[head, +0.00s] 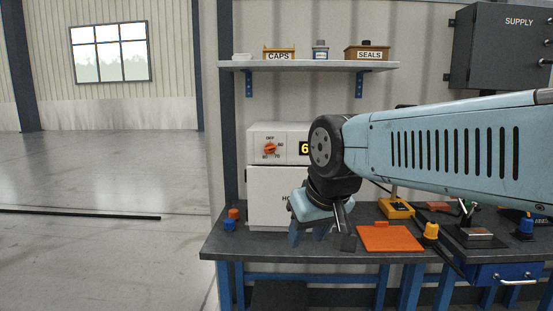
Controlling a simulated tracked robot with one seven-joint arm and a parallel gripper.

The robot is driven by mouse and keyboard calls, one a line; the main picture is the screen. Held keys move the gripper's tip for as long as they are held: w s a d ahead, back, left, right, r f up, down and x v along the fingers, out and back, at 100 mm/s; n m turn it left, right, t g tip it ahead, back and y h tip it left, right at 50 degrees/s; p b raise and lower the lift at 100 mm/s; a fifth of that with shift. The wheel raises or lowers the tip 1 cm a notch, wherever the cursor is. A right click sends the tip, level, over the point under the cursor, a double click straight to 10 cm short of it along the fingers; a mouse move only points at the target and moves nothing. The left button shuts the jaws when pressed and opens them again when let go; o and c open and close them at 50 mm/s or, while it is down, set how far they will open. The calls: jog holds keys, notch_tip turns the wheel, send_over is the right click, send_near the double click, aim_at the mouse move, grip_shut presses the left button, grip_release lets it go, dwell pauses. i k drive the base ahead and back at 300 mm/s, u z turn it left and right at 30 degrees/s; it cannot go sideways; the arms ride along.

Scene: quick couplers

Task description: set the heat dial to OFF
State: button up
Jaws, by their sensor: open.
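The heat dial (270,149) is a small orange-red knob on the upper front of a white oven-like unit (258,190). OFF is printed above it, 60 to its right, and 70 and 80 below. Which mark its pointer faces is too small to tell. A dark display (304,149) with a yellow 6 sits right of the dial, partly hidden by my arm. My gripper (309,238) is open and empty, pointing down in front of the unit's lower right, below and right of the dial and apart from it.
Red and blue parts (231,220) stand left of the unit. A shelf (330,66) hangs above. The space before the dial is clear.

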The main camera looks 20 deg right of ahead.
aim_at(271, 147)
jog(key=u, duration=0.05)
jog(key=k, duration=1.2)
jog(key=z, duration=0.2)
jog(key=i, duration=1.65)
